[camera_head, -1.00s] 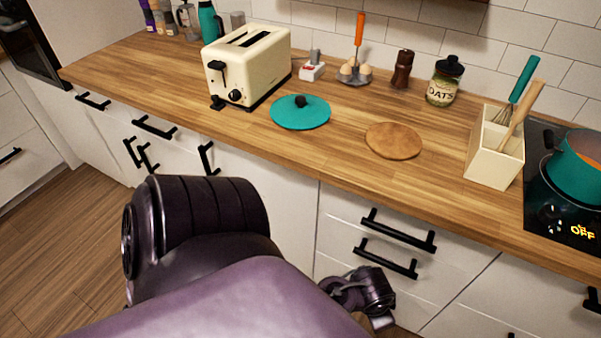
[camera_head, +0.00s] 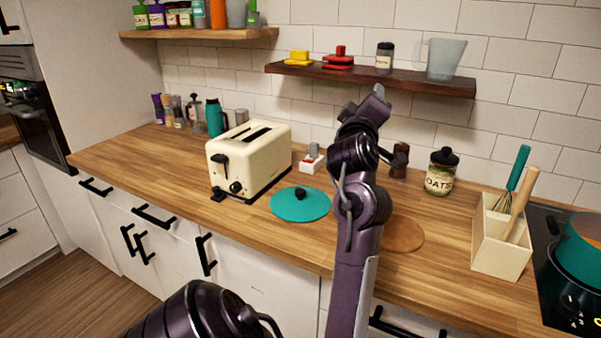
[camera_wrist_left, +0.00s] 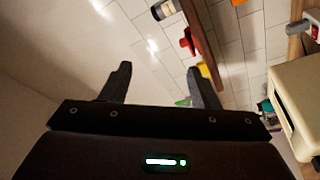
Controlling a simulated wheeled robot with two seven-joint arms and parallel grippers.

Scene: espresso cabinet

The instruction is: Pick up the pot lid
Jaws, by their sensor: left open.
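The pot lid (camera_head: 288,209) is a flat teal disc with a black knob. It lies on the wooden counter, right in front of the cream toaster. My left gripper (camera_head: 377,93) is raised high above the counter, right of the lid and in front of the dark wall shelf. In the left wrist view its two fingers (camera_wrist_left: 160,85) are spread apart with nothing between them. The lid is not seen in that view. My right gripper is not in view.
The toaster (camera_head: 248,160) stands behind the lid. A round wooden board (camera_head: 408,236) is partly hidden by my arm. To the right are an oats jar (camera_head: 440,172), a cream utensil holder (camera_head: 500,250) and a teal pot (camera_head: 582,250). The dark shelf (camera_head: 440,86) overhangs the counter.

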